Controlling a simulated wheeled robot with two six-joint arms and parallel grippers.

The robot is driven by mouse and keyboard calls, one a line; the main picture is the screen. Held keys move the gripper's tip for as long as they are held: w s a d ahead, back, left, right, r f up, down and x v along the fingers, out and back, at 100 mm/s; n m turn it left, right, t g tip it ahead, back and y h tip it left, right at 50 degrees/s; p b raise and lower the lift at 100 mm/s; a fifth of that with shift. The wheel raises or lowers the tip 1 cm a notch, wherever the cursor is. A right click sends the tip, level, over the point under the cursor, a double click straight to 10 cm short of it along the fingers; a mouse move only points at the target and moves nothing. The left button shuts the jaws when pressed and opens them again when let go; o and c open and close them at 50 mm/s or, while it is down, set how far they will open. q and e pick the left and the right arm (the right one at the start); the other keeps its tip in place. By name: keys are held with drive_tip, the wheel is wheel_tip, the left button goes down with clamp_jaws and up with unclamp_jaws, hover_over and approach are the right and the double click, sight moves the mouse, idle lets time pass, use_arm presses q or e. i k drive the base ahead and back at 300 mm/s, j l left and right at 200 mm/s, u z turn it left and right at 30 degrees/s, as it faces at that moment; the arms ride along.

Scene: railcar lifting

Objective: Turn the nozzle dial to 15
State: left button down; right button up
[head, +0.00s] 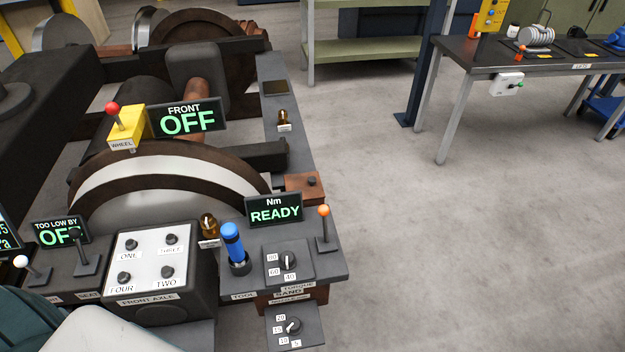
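A small dark panel at the bottom centre of the head view carries a black dial (293,325) with white tags reading 20, 15, 10 and 5 around its left and lower sides. It is the only dial in view with a 15 tag. A light mark shows on the knob, but it is too small to tell which number it points to. No nozzle label is readable on it. Neither of my grippers is in view, and nothing touches the dial.
Just above is another dial (288,261) tagged 80, 60 and 40. Around it stand a blue-handled tool (233,245), an orange-knobbed lever (324,225) and a READY display (274,210). A white button box (147,258) stands left. Open floor lies right.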

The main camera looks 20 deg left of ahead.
sight(293, 326)
drive_tip(key=u, duration=0.85)
drive_tip(key=k+l+u, duration=0.2)
drive_tip(key=i+l, duration=0.05)
